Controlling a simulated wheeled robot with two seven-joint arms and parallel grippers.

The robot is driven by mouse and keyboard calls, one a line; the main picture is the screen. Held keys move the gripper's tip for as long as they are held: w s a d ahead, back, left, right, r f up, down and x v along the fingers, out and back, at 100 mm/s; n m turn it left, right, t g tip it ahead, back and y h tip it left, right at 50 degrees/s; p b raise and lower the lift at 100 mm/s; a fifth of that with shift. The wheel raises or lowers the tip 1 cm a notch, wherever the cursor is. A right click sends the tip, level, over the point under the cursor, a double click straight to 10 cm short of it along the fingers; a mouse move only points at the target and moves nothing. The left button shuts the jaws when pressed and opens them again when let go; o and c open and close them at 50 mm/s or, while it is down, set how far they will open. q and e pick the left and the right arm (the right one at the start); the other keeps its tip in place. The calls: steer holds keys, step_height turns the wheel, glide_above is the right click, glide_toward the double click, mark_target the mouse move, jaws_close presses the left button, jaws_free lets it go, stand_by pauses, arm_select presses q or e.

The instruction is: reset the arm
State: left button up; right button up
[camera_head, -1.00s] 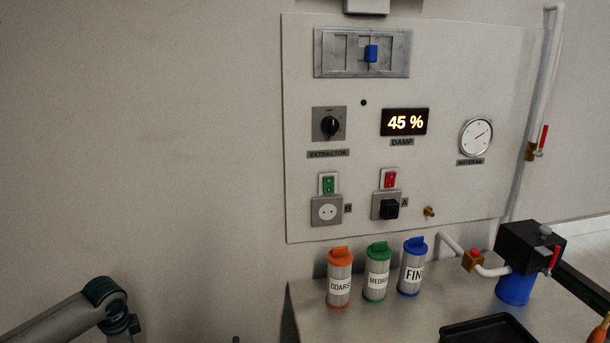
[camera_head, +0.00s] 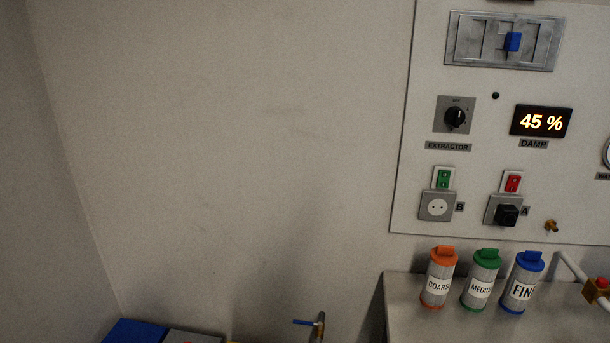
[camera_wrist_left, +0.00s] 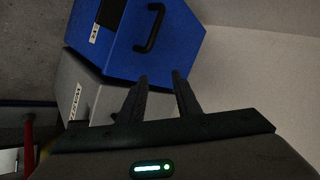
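In the left wrist view my left gripper (camera_wrist_left: 160,98) shows two dark fingers with a gap between them; it is open and nothing is seen between the fingertips. Beyond the fingers is a blue box (camera_wrist_left: 185,45) with a black handle, next to a grey box (camera_wrist_left: 88,85). Neither gripper shows in the head view. My right gripper is in no view.
The wall panel (camera_head: 480,100) stands at the right, with a display reading 45 %. Three canisters, orange (camera_head: 438,277), green (camera_head: 481,280) and blue (camera_head: 522,283), stand on a counter (camera_head: 405,310). A brass valve (camera_head: 320,326) is at the bottom middle.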

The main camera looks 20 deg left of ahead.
arm_select(q)
steer(key=s+a+f, duration=0.1)
steer(key=s+a, duration=0.2)
steer(key=s, duration=0.4)
steer(key=s+d+f+n+h, duration=0.1)
steer(key=s+d+f+h, duration=0.15)
steer(key=d+f, duration=0.75)
steer(key=s+d+f+n+h, duration=0.1)
steer(key=s+d+f, duration=0.2)
steer(key=d+f, duration=0.8)
steer(key=s+d+f+n+h, duration=0.2)
steer(key=d+n+h, duration=0.1)
steer(key=d, duration=3.9)
steer(key=shift+s+d+f+g+h, duration=0.2)
steer(key=shift+d+g+h, duration=0.1)
steer(key=shift+d+h, duration=0.1)
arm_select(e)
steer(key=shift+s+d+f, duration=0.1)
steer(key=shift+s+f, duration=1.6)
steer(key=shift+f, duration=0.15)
arm_select(q)
steer(key=shift+d, duration=0.1)
